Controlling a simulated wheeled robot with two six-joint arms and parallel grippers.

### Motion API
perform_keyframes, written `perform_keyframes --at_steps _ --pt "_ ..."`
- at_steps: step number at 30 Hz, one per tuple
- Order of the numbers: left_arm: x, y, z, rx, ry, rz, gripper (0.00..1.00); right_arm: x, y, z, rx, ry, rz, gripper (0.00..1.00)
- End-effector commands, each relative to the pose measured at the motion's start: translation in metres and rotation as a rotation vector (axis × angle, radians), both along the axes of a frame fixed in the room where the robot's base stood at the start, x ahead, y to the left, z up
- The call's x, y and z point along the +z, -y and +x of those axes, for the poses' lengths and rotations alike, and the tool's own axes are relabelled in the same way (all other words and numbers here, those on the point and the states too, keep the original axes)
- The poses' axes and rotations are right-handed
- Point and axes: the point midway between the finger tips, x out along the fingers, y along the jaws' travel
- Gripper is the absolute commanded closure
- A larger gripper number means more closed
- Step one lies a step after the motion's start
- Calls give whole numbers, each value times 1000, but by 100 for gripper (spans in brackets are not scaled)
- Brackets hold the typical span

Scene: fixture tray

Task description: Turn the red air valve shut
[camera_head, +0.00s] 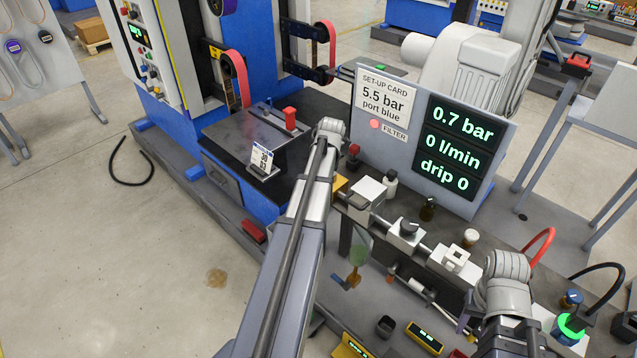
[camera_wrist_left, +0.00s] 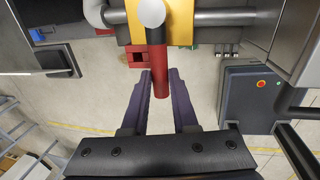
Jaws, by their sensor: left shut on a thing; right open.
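The red air valve handle (camera_wrist_left: 159,78) shows in the left wrist view, with a black upper part below a round pale knob. It points across the grey pipe (camera_wrist_left: 222,17), in front of the yellow valve body (camera_wrist_left: 180,28). My left gripper (camera_wrist_left: 160,76) is shut on the handle, with a purple finger on each side. In the head view my left arm covers this gripper and the handle; part of the yellow body (camera_head: 340,184) shows beside the wrist. My right gripper (camera_head: 486,325) is open at the lower right, near the bench.
A display panel (camera_head: 482,113) reads 0.7 bar, 0 l/min and drip 0. A set-up card (camera_head: 384,98) reads 5.5 bar, port blue. White pipe units (camera_head: 405,236) line the bench between my arms. A red hose (camera_head: 541,245) and a green-ringed fitting (camera_head: 570,330) are near my right gripper.

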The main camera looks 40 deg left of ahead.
Motion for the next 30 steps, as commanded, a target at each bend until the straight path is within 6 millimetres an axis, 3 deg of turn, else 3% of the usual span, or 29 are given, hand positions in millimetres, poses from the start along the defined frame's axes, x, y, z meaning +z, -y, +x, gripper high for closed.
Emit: perform_keyframes --at_steps 5,6,14,23,30 --pt "0 1 0 0 -1 -3 100 0 0 0 0 0 0 50" --pt "0 1 0 0 -1 -3 72 0 0 0 0 0 0 50" --pt "0 1 0 -1 -1 -2 43 0 0 0 0 0 0 50" --pt "1 1 0 -1 0 -1 43 1 0 0 0 0 0 50" --pt "16 3 0 -1 0 -1 43 16 0 0 0 0 0 50"
